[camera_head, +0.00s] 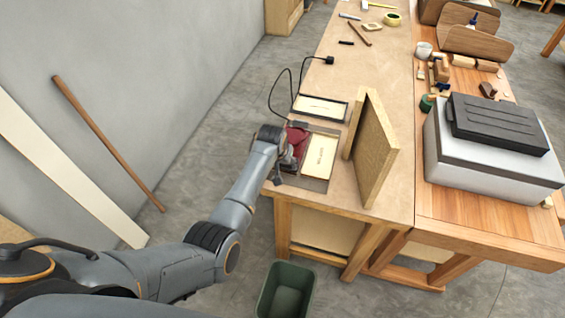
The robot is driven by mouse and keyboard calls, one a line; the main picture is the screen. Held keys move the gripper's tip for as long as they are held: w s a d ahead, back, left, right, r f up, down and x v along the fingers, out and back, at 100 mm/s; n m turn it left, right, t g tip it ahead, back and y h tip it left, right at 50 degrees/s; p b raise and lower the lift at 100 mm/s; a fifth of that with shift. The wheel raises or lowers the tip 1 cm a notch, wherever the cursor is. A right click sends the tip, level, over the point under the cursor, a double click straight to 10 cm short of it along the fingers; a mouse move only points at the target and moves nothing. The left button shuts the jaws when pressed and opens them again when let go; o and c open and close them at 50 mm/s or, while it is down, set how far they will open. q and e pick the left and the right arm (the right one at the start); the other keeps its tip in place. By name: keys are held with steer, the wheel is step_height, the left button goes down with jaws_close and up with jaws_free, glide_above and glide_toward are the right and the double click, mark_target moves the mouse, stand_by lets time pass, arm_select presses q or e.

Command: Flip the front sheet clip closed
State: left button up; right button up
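The front sheet (319,156) is a cream rectangle with small dark print, lying in a dark-edged frame at the near left of the tan bench. My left gripper (289,160) is at the left side of this sheet, low over the frame. A dark red part (297,139) shows beside the gripper at the sheet's left edge. The gripper and wrist cover much of that edge, so I cannot make out the clip or whether the fingers touch it. The finger opening is too small to read. My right gripper is out of view.
A second framed sheet (320,107) lies behind, with a black cable (272,95) beside it. A thick upright board (372,150) stands close to the right. A white case with a black top (490,160) is farther right. A green bin (285,292) is on the floor.

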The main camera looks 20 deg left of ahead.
arm_select(q)
steer(key=shift+s+f, duration=0.1)
steer(key=o, duration=1)
steer(key=shift+o, duration=0.2)
steer(key=v, duration=1.2)
